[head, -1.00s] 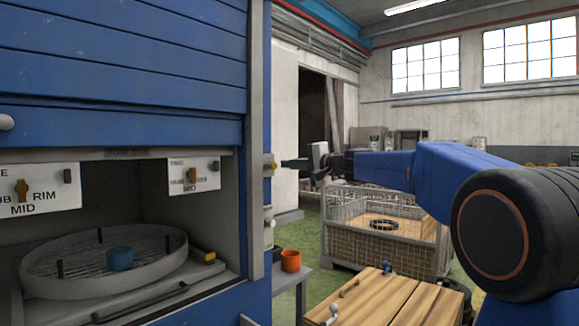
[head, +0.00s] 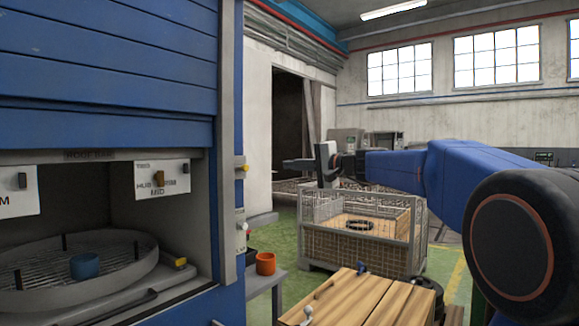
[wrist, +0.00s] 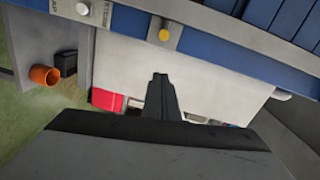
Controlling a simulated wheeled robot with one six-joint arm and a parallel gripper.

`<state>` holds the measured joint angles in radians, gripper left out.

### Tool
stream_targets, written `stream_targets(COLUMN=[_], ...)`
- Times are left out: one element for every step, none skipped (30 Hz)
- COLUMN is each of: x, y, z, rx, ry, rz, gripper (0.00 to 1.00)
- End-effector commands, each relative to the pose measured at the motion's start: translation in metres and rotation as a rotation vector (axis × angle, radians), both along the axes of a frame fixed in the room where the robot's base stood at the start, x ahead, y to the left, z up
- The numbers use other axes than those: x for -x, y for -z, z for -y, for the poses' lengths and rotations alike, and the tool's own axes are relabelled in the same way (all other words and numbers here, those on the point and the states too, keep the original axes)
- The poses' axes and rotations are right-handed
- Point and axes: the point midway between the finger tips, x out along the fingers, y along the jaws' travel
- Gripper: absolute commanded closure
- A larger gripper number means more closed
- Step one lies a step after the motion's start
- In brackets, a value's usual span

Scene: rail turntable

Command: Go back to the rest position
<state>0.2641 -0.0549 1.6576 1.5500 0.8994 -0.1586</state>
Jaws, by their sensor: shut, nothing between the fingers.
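My gripper (head: 290,162) is held out level at the end of my blue arm, to the right of the blue cabinet, and it points left. Its fingers are together with nothing between them. In the wrist view the closed fingers (wrist: 162,98) show as one dark shape in front of a pale surface. The gripper looks apart from the cabinet's edge post (head: 231,120).
The blue cabinet (head: 110,60) has an open bay with a round turntable (head: 120,283) bearing a blue cup (head: 85,266). An orange pot (head: 265,263) stands on a small grey table. A mesh crate (head: 345,252) and a wooden-topped bench (head: 345,300) stand below my arm.

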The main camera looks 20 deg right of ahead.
Motion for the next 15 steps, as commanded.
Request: stream_targets(x=[0.0,0.0,0.0,0.0,0.0,0.001,0.002,0.005,0.01,0.016,0.023,0.035,0.045,0.056,0.072], y=[0.0,0.0,0.0,0.0,0.0,0.001,0.002,0.004,0.008,0.013,0.019,0.029,0.038,0.049,0.063], z=[0.0,0.0,0.0,0.0,0.0,-0.001,-0.002,-0.004,-0.007,-0.011,-0.015,-0.022,-0.028,-0.034,-0.041], rx=[0.0,0.0,0.0,0.0,0.0,0.002,0.007,0.014,0.029,0.046,0.065,0.098,0.128,0.16,0.205], ry=[0.0,0.0,0.0,0.0,0.0,-0.001,-0.002,-0.004,-0.009,-0.014,-0.019,-0.029,-0.038,-0.047,-0.06], rz=[0.0,0.0,0.0,0.0,0.0,-0.001,-0.003,-0.006,-0.013,-0.021,-0.031,-0.046,-0.058,-0.073,-0.095], gripper=[1.0,1.0,1.0,1.0,1.0,1.0,1.0,1.0,1.0,1.0,1.0,1.0,1.0,1.0,1.0])
